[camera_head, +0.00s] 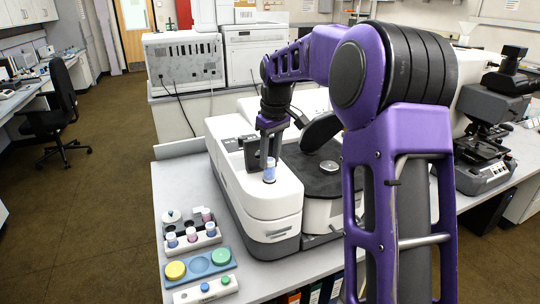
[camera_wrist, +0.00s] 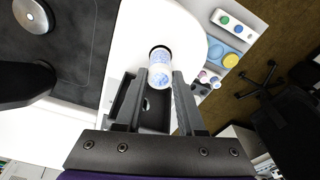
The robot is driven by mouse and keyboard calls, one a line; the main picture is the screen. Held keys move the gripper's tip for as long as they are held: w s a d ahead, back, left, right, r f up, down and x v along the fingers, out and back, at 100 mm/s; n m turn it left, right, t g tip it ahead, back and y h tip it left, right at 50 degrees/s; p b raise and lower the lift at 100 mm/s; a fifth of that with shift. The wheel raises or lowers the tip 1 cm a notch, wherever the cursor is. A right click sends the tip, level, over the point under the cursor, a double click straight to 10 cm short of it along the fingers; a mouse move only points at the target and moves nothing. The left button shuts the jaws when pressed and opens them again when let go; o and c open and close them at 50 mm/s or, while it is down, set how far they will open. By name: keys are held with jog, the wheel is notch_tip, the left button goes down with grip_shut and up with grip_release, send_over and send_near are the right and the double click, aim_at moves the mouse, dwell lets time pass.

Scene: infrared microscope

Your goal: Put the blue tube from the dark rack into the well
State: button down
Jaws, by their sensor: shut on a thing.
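My gripper (camera_head: 265,158) is shut on a pale blue tube (camera_head: 269,172), upright just over the top of the white instrument. In the wrist view the tube (camera_wrist: 160,72) is between the two dark fingers (camera_wrist: 160,92). Its far end meets a dark round ring, the well (camera_wrist: 160,49), in the white surface. I cannot tell how far the tube is inside. The rack (camera_head: 211,240) stands at the table's left with blue-capped and pink-capped tubes in it; its dark part is small and partly hidden.
A blue tray (camera_head: 236,263) with yellow, blue and green discs and a white strip (camera_head: 186,297) with blue and green knobs lie at the table's front left. A dark stage with a metal knob (camera_head: 328,167) is right of the tube. A microscope (camera_head: 481,160) stands farther right.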

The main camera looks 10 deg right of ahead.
aim_at(270, 171)
jog(key=shift+f+b, duration=1.2)
jog(key=shift+f, duration=1.2)
dwell(1.4)
jog(key=shift+c, duration=0.2)
grip_release()
notch_tip(270, 171, up, 3)
jog(key=shift+f+p, duration=0.1)
jog(key=shift+p, duration=1.15)
jog(key=shift+r, duration=2.15)
jog(key=shift+w, duration=0.1)
